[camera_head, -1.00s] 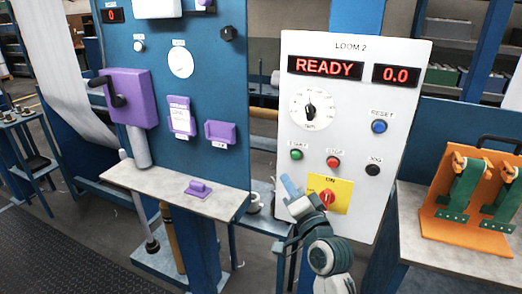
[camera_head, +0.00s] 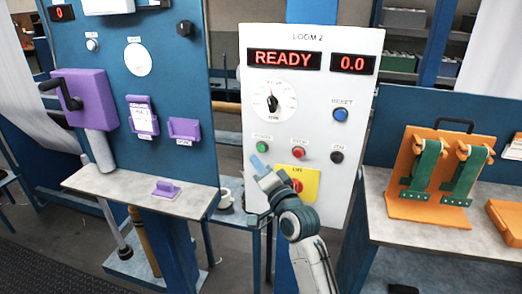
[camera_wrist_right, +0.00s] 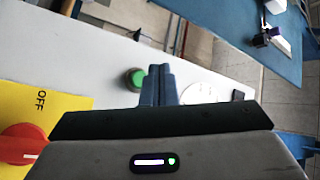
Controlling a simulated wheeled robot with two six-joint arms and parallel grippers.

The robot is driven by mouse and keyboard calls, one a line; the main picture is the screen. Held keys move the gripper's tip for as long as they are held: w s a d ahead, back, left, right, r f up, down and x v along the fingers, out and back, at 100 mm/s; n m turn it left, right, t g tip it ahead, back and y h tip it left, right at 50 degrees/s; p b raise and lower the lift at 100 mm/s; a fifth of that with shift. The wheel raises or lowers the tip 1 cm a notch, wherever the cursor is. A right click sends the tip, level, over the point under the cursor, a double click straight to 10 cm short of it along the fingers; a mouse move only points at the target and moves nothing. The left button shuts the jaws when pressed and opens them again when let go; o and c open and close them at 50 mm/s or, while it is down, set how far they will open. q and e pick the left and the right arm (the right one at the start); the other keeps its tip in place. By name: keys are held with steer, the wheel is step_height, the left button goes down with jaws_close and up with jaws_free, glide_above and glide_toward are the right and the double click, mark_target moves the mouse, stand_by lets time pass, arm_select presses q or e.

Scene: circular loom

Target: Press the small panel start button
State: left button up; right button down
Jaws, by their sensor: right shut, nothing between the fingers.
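The small white LOOM 2 panel (camera_head: 357,140) stands upright in the head view, with its display reading READY. Its green start button (camera_head: 262,147) sits at the left of a row of three buttons. My right gripper (camera_head: 258,162) is shut and empty, with its blue fingertips just below the green button in the head view. In the right wrist view the green button (camera_wrist_right: 135,78) is beside the shut fingertips (camera_wrist_right: 159,72), on their left. I cannot tell whether they touch the panel. My left gripper is not in view.
A red button (camera_head: 299,152), a black jog button (camera_head: 337,157) and a blue reset button (camera_head: 341,115) are on the same panel. A yellow plate with a red switch (camera_head: 296,185) is below. A blue machine panel (camera_head: 185,75) stands left, an orange stand (camera_head: 402,180) right.

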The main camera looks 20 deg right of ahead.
steer(key=shift+w+d, duration=0.4)
steer(key=shift+w, duration=0.2)
steer(key=shift+w+d, duration=0.4)
steer(key=shift+w, duration=0.2)
stand_by(1.2)
steer(key=shift+w+d, duration=0.2)
steer(key=shift+w, duration=0.15)
steer(key=shift+w+d, duration=0.25)
steer(key=shift+w, duration=0.1)
stand_by(0.7)
steer(key=shift+s, duration=0.1)
steer(key=shift+s+a+p, duration=0.45)
steer(key=shift+s+a, duration=0.05)
steer(key=shift+s, duration=0.15)
steer(key=shift+s+a+p, duration=0.25)
steer(key=shift+s+a, duration=0.45)
steer(key=shift+s, duration=0.35)
steer(key=shift+s+a+p, duration=0.2)
steer(key=shift+s+a, duration=0.5)
steer(key=shift+s, duration=0.3)
